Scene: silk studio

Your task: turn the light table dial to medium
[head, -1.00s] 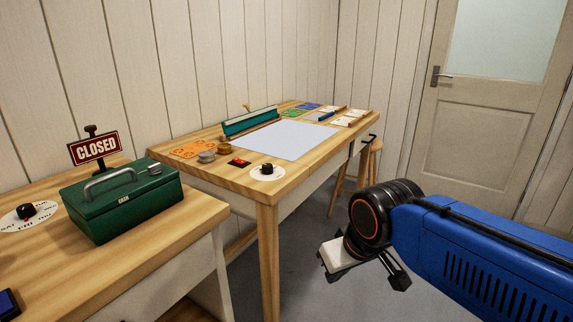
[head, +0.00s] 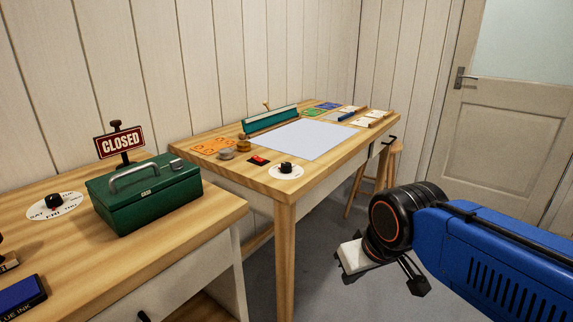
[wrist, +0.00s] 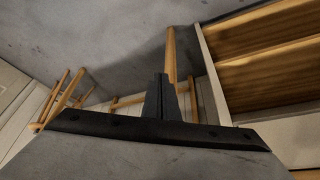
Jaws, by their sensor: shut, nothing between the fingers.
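The light table dial (head: 286,168) is a black knob on a round white plate near the front corner of the far wooden table; its marks are too small to read. The pale light panel (head: 305,140) lies flat in the middle of that table (head: 320,182). A red switch (head: 258,160) sits just left of the dial. My gripper (head: 382,277) is in the lower right of the head view, over the floor, in front of and apart from the table. In the wrist view my gripper (wrist: 162,92) has its fingers together with nothing between them.
A nearer counter (head: 190,235) at the left holds a green cash box (head: 145,195), a CLOSED sign (head: 120,143) and another black dial (head: 54,201). A stool (head: 394,150) stands beyond the table. Floor in front of the table is clear.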

